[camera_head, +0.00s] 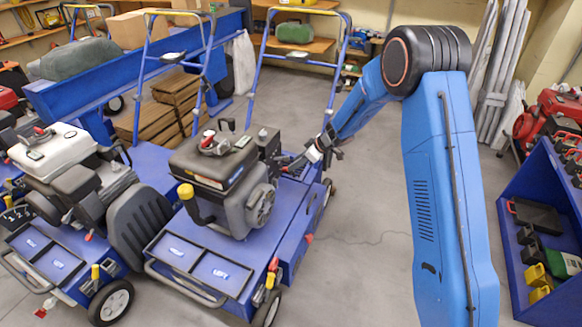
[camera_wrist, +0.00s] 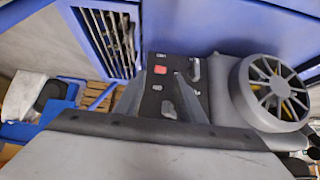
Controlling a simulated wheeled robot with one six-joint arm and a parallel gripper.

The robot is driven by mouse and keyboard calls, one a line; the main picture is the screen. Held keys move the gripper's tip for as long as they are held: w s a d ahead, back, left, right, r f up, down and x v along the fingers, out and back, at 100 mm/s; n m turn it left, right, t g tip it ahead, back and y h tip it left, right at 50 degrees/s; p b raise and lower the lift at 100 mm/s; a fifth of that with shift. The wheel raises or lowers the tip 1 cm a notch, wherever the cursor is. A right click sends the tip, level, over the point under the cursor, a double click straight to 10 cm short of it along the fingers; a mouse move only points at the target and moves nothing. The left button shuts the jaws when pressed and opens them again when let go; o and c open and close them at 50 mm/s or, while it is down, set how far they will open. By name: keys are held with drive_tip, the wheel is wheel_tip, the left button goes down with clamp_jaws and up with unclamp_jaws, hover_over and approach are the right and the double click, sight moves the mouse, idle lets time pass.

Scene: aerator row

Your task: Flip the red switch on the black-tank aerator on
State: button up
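The black-tank aerator stands in the middle of the head view, its black tank (camera_head: 212,160) on top of a dark engine on a blue deck. My gripper (camera_head: 288,164) reaches in from the right, beside the engine's right side. In the wrist view, a dark panel (camera_wrist: 172,101) faces me with a small red switch (camera_wrist: 158,69) on it. My gripper's two grey fingers (camera_wrist: 165,76) stand apart in front of the panel, with the red switch between their tips as seen. Nothing is held. I cannot tell the switch's position or whether a finger touches it.
A white-tank aerator (camera_head: 54,148) stands close on the left. The round recoil cover (camera_wrist: 272,92) sits right of the panel in the wrist view. Blue handlebars (camera_head: 300,62) rise behind the engine. A blue shelf (camera_head: 541,208) is at the right.

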drive_tip(key=v, duration=1.2)
drive_tip(key=shift+r, duration=0.1)
